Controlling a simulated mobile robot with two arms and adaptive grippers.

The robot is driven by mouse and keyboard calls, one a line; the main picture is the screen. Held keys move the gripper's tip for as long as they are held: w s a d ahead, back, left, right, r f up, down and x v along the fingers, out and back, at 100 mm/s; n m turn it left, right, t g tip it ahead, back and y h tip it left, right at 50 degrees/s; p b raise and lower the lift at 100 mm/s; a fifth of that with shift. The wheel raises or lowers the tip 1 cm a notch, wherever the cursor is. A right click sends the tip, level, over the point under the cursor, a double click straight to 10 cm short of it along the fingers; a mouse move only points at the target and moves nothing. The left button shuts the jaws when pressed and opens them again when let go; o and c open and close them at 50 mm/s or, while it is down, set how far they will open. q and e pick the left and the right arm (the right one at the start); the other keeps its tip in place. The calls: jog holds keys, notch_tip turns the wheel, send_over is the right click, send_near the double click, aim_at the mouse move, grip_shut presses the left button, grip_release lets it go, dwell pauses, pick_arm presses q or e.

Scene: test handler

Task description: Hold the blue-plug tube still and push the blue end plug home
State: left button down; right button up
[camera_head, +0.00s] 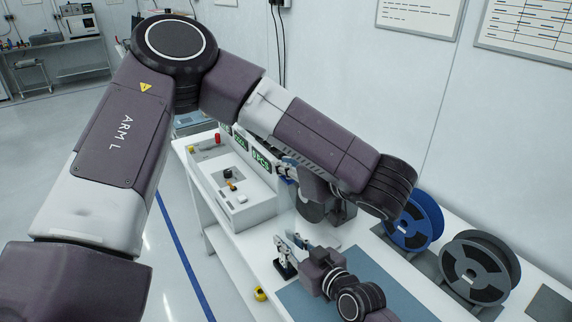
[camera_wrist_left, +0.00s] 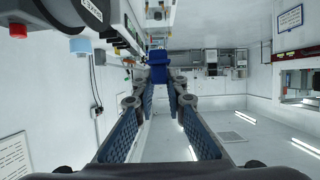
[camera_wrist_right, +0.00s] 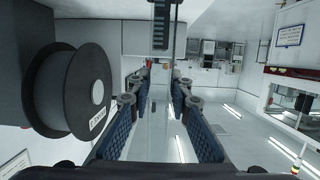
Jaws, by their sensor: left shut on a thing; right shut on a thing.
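My left gripper (camera_head: 284,164) is over the white machine's near end. In the left wrist view the bright blue end plug (camera_wrist_left: 158,68) sits between the fingertips, and the fingers are closed on it. My right gripper (camera_head: 282,242) is lower and nearer, above the bench. In the right wrist view a narrow tube (camera_wrist_right: 161,25) with a dark, ribbed inside comes down from the top edge to its fingertips, and the fingers are closed on it. In the head view the tube and plug are too small or hidden to make out. I cannot tell how far the plug is in.
The white machine (camera_head: 246,208) with green displays stands on the bench. A small black-based fixture (camera_head: 285,269) is below my right gripper. A blue reel (camera_head: 414,222) and a black reel (camera_head: 478,267) stand at the right. A blue-grey mat (camera_head: 398,300) lies in front.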

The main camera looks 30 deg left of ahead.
pick_arm(q)
jog(key=shift+f, duration=1.2)
jog(key=c, duration=1.9)
grip_release()
jog(key=shift+d, duration=0.1)
jog(key=v, duration=1.2)
jog(key=shift+r, duration=0.1)
jog(key=shift+w, duration=0.1)
pick_arm(e)
jog(key=o, duration=1)
